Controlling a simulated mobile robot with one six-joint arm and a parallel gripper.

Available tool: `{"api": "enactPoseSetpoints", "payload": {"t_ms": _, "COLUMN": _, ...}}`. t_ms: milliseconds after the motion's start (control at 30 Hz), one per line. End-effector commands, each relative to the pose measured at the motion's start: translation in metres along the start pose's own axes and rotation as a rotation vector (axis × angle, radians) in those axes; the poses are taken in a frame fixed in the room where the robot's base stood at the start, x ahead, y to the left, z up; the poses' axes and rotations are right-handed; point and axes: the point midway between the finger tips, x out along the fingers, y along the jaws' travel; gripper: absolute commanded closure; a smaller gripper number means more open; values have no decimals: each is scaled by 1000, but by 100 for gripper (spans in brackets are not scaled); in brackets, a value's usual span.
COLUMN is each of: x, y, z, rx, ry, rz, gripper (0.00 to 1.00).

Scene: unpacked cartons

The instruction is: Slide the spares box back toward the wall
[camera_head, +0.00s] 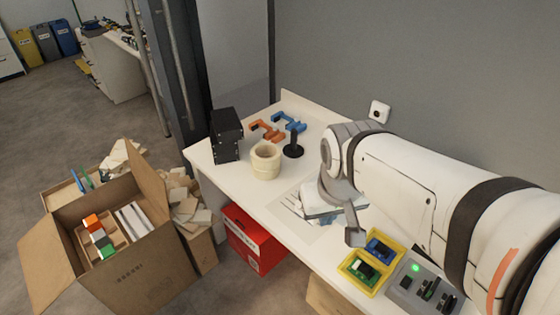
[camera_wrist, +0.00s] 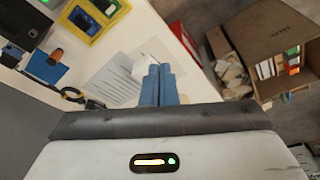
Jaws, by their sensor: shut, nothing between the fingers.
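No label shows which box is the spares box. A small yellow box (camera_head: 347,270) lies on the white bench, with a blue part and a green part in its two compartments. It also shows at the top of the wrist view (camera_wrist: 79,38). My gripper (camera_head: 322,217) is over the bench beyond the yellow box, apart from it. Printed sheets (camera_wrist: 112,82) lie beside the fingertips. My arm hides the bench's right part in the head view.
A grey panel (camera_head: 408,284) with a green light sits just right of the yellow box. A tape roll (camera_head: 265,165), a black case (camera_head: 226,145) and orange and blue clamps (camera_head: 288,122) stand farther along the bench. Open cartons (camera_head: 130,275) and a red box (camera_head: 250,250) are below.

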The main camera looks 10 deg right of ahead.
Motion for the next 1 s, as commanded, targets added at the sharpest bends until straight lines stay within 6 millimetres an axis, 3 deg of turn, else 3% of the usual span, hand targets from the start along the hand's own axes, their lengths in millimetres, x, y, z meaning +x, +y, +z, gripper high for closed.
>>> {"api": "enactPoseSetpoints", "payload": {"t_ms": 167, "x": 51, "y": 2, "z": -7, "rx": -346, "ry": -105, "rz": 105, "gripper": 100}}
{"api": "enactPoseSetpoints", "payload": {"t_ms": 267, "x": 92, "y": -3, "z": -19, "rx": -692, "ry": -198, "rz": 199, "gripper": 100}}
{"api": "enactPoseSetpoints", "payload": {"t_ms": 400, "x": 148, "y": -20, "z": -44, "rx": -1212, "ry": -328, "rz": 331, "gripper": 100}}
{"api": "enactPoseSetpoints", "payload": {"t_ms": 600, "x": 210, "y": -60, "z": -76, "rx": -1810, "ry": -474, "rz": 487, "gripper": 100}}
{"api": "enactPoseSetpoints", "payload": {"t_ms": 800, "x": 237, "y": -87, "z": -91, "rx": -2098, "ry": -545, "rz": 573, "gripper": 100}}
{"api": "enactPoseSetpoints", "payload": {"t_ms": 1000, "x": 252, "y": -82, "z": -97, "rx": -2138, "ry": -559, "rz": 586, "gripper": 100}}
